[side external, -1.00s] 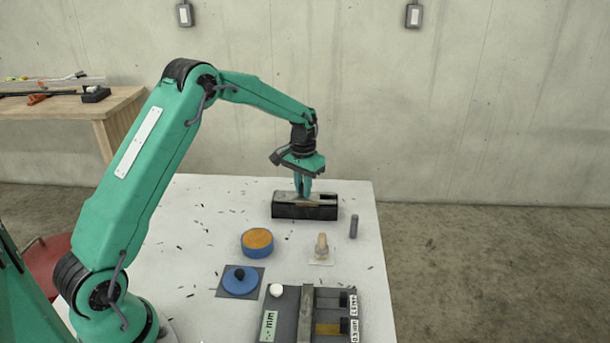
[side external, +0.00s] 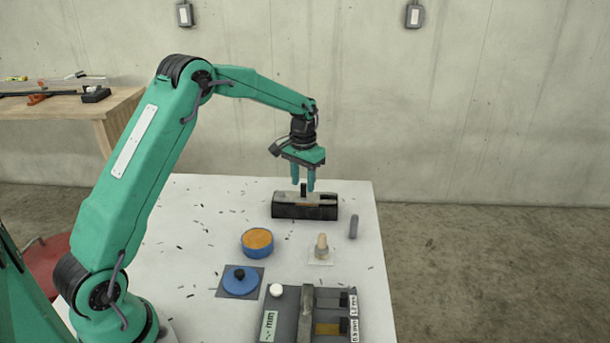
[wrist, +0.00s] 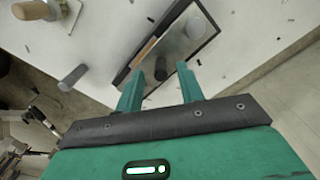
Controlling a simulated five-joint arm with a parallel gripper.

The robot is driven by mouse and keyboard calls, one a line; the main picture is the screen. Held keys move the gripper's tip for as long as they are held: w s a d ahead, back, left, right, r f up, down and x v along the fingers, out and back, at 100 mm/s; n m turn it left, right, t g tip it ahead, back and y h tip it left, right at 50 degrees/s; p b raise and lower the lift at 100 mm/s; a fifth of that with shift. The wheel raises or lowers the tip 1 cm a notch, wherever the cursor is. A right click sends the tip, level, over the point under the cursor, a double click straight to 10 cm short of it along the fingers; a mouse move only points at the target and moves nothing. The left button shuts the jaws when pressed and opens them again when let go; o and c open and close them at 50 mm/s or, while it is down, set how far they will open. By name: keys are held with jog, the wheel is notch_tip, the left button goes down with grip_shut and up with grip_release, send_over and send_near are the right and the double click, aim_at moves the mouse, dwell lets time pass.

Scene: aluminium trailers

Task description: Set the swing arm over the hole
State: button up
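The swing arm (side external: 318,198) is a grey metal bar with an upright black knob (side external: 304,190). It lies along the top of a dark block at the back of the table. In the wrist view, the knob (wrist: 161,68) stands between and beyond my fingertips, and the grey plate of the arm (wrist: 180,48) covers much of the block's top. A light round spot (wrist: 195,27) shows on it. I cannot make out the hole, which may be covered. My gripper (side external: 304,187) is open just above the block, its fingers apart on either side of the knob and not gripping it.
A small grey cylinder (side external: 353,227) stands right of the block. Nearer are a blue round tin (side external: 257,243), a wooden-handled tool (side external: 321,246), a blue lid (side external: 240,280) and a labelled tray (side external: 283,320). The table's left part is mostly clear, with scattered dark shavings.

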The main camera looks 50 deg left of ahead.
aim_at(303, 185)
jog(key=shift+r, duration=2.7)
jog(key=s+d+r+m+t, duration=0.1)
jog(key=s+d+r, duration=0.3)
jog(key=s+r, duration=0.25)
jog(key=s+d+r+t, duration=0.2)
jog(key=s+d+r, duration=0.2)
jog(key=s+r, duration=0.3)
jog(key=s+d+f+t, duration=0.1)
jog(key=s+d, duration=0.1)
jog(key=s, duration=0.6)
jog(key=s+d+f+m+t, duration=0.1)
jog(key=s+d, duration=0.1)
jog(key=s, duration=0.7)
jog(key=shift+s+d+f+t, duration=0.25)
jog(key=shift+d+f+t, duration=0.05)
jog(key=shift+d+f, duration=0.1)
